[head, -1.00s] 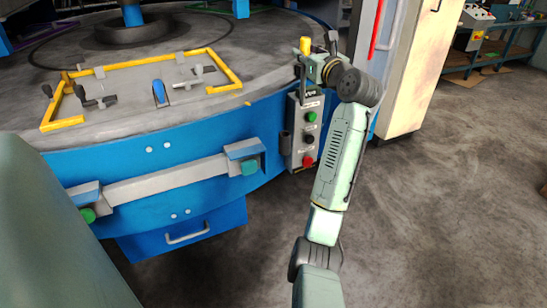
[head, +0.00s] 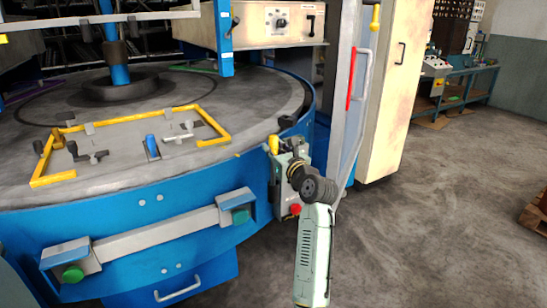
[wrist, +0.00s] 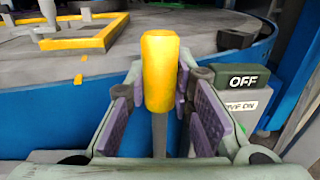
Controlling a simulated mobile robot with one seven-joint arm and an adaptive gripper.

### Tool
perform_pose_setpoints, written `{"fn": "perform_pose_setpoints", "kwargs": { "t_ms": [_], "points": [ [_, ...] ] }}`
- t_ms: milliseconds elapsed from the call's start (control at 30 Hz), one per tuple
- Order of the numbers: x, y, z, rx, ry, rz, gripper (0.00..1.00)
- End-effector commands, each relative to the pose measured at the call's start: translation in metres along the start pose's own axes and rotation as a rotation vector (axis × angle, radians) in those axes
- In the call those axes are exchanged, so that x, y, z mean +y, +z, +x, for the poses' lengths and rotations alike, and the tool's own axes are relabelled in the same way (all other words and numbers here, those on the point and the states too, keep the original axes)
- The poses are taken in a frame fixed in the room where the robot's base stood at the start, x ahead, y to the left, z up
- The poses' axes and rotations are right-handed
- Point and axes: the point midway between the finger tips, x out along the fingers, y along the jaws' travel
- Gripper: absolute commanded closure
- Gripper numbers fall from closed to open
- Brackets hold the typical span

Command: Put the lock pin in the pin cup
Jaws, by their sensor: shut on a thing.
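The lock pin has a thick yellow handle (wrist: 160,70) and a thin grey shaft that runs down between my finger pads in the wrist view. The handle also shows small in the head view (head: 274,144). My gripper (wrist: 165,125) is shut on the lock pin and holds it upright, handle up. In the head view my gripper (head: 284,158) is at the top of the grey control box, by the blue table's rim. A dark upright cylinder (head: 271,188) on the box's left side may be the pin cup. Its opening is not clear.
The control box (head: 283,198) has a red button, and its OFF label (wrist: 243,82) is close on the right in the wrist view. The round table (head: 215,165) carries a yellow frame (head: 180,109) and clamps. A grey door handle (head: 359,110) stands at right.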

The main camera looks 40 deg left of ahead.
Motion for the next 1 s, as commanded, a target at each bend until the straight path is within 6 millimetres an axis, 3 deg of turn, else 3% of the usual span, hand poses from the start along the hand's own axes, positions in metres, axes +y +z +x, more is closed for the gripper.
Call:
{"fn": "perform_pose_setpoints", "kwargs": {
  "t_ms": [167, 533, 567, 833, 1000],
  "points": [
    [0.000, -0.025, 0.000, 0.002, -0.001, 0.002, 1.00],
    [0.000, -0.029, 0.000, 0.001, 0.000, 0.001, 1.00],
    [0.000, -0.030, 0.000, 0.002, 0.000, 0.001, 0.77],
    [0.000, -0.029, 0.000, 0.001, 0.000, 0.001, 0.58],
    [0.000, -0.029, 0.000, 0.001, 0.000, 0.001, 0.58]
  ]
}}
